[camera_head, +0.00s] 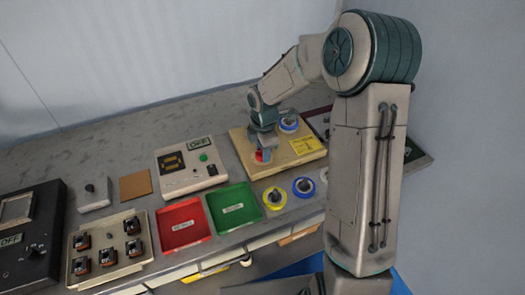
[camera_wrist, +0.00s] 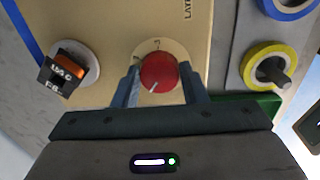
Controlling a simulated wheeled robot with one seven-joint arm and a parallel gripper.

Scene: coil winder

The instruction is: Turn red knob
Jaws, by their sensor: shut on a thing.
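The red knob (camera_wrist: 158,72) is round with a white pointer line, which points toward the lower left in the wrist view. It sits on a pale dial plate on the tan winder board (camera_wrist: 115,25). My gripper (camera_wrist: 160,85) is over the knob with one finger on each side, shut on it. In the head view my gripper (camera_head: 263,140) reaches straight down onto the near left part of the tan board (camera_head: 305,158), with a bit of red (camera_head: 261,156) showing between the fingers.
A spindle with an orange and black part (camera_wrist: 70,67) stands left of the knob in the wrist view. A yellow ring (camera_wrist: 251,66) on a peg lies to the right. Red (camera_head: 182,224) and green (camera_head: 233,207) trays lie left of the board in the head view.

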